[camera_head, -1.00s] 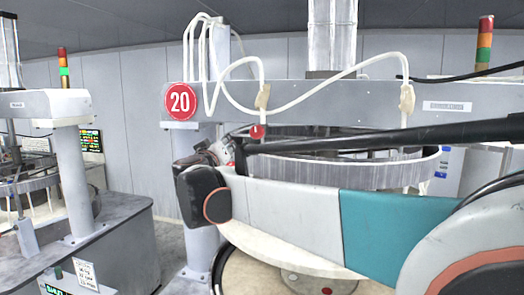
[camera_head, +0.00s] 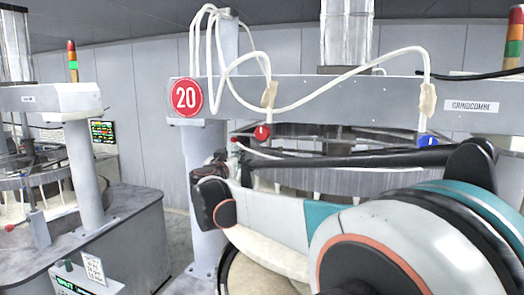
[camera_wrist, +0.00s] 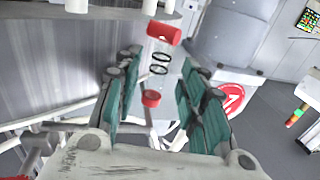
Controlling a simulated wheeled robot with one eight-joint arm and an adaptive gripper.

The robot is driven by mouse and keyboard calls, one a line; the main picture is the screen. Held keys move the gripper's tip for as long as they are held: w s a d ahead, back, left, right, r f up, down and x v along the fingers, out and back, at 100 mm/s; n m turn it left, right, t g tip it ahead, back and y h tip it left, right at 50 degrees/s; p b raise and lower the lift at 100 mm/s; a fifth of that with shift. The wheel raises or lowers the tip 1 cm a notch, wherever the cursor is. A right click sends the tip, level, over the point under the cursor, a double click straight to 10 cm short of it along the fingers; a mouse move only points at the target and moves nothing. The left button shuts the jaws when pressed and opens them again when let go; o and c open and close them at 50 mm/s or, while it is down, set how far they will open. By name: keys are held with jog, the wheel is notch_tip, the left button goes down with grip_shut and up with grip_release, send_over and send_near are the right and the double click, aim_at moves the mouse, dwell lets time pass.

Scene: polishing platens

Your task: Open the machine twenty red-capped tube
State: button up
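The machine with the round red "20" sign (camera_head: 186,97) has a grey beam with white tubes looping down from it. The left tube ends in a red cap (camera_head: 262,132), hanging below the beam. In the wrist view, a red cylinder (camera_wrist: 163,32) lies just past my gripper (camera_wrist: 159,62), near the gap between the fingertips. A smaller red piece (camera_wrist: 150,98) shows between the fingers. My gripper is open, its teal-padded fingers apart, with no visible contact on the red cylinder. My arm hides most of the gripper in the head view.
A second tube ends in a blue cap (camera_head: 428,141) at the right of the beam (camera_head: 330,92). A grey ring-shaped wall (camera_head: 340,180) stands below the beam, behind my arm. Another machine (camera_head: 90,240) stands at the left, with an aisle between.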

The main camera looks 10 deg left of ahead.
aim_at(234, 154)
jog(key=shift+w+a+p, duration=0.2)
jog(key=shift+w+p, duration=0.2)
jog(key=shift+w, duration=1.6)
grip_shut()
